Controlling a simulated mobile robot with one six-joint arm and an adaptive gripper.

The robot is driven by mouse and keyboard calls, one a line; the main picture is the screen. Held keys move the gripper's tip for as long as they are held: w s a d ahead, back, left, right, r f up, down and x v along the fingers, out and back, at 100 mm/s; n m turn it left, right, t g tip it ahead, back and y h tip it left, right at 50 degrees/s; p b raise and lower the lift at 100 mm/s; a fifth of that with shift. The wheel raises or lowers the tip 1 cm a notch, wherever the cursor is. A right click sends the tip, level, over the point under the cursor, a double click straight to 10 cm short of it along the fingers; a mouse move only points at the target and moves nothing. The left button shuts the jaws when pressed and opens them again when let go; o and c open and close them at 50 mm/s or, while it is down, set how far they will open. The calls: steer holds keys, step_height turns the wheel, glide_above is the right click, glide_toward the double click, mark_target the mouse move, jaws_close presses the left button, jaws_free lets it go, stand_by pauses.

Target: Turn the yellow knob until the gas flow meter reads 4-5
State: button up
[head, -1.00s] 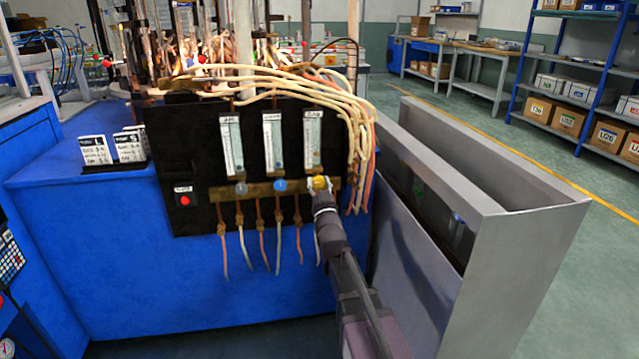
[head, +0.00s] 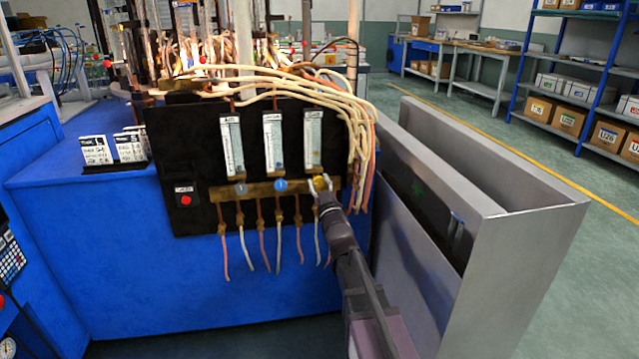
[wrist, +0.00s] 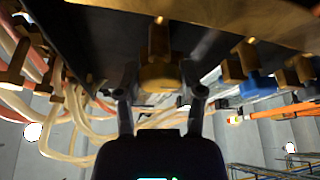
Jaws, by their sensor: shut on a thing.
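The yellow knob (head: 319,183) sits at the right end of the brass strip (head: 262,190) on the black panel (head: 180,140), below the rightmost flow meter (head: 313,138). My gripper (head: 321,186) is shut on the yellow knob, with one finger on each side of it. In the wrist view the knob (wrist: 160,76) shows between the two fingertips (wrist: 160,90). The meter's scale and float are too small to read. A blue knob (head: 280,186) and a grey knob (head: 240,188) sit to the left, below two similar flow meters.
A red button (head: 185,199) is at the panel's lower left. Pale and orange hoses (head: 355,130) arch over the panel's right side and hang near my gripper. A tall grey metal box (head: 480,220) stands close to the right of my arm.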

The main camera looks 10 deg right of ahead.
steer(key=shift+w+n+y, duration=0.1)
steer(key=shift+n+y, duration=0.2)
steer(key=shift+n, duration=0.5)
steer(key=o, duration=1.2)
steer(key=shift+m+h, duration=0.5)
steer(key=shift+m, duration=0.5)
steer(key=shift+m+h, duration=0.8)
steer(key=shift+m, duration=0.7)
steer(key=shift+m+h, duration=0.4)
steer(key=shift+m, duration=0.4)
